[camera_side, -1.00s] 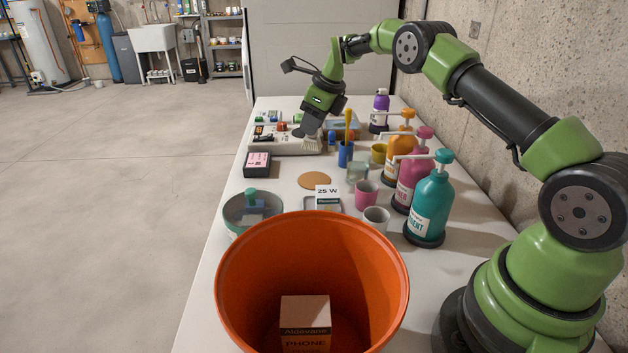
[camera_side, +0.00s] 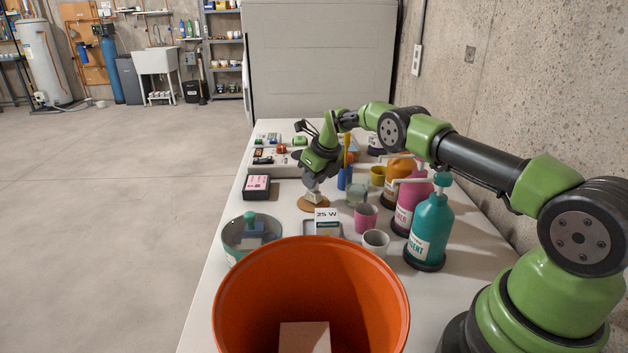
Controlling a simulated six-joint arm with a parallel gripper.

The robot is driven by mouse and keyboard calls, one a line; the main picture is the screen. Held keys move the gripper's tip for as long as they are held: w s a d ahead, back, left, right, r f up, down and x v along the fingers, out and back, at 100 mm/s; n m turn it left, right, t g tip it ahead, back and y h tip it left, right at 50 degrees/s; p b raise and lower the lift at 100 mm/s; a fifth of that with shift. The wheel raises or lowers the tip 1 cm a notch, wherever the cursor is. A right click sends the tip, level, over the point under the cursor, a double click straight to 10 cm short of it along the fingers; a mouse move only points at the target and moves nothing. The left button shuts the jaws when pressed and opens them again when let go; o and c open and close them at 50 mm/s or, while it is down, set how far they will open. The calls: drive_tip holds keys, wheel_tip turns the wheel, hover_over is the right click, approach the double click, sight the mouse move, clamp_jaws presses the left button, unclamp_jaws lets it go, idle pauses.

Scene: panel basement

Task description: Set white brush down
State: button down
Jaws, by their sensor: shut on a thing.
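My gripper (camera_side: 316,182) points down over the round cork coaster (camera_side: 305,206) in the middle of the table. It is shut on the white brush (camera_side: 313,196), a small pale piece showing below the fingers. The brush's lower end is over the coaster; I cannot tell whether it touches. The fingers hide the brush's upper part.
A 25 W box (camera_side: 327,220) stands just in front of the coaster. A glass (camera_side: 357,195), a pink cup (camera_side: 366,217) and pump bottles (camera_side: 432,225) stand to the right. A pink-topped black box (camera_side: 257,187) is at left. A large orange bin (camera_side: 245,300) fills the front.

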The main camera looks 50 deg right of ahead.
drive_tip(key=shift+f, duration=0.2)
drive_tip(key=shift+f, duration=0.15)
drive_tip(key=c, duration=1)
unclamp_jaws()
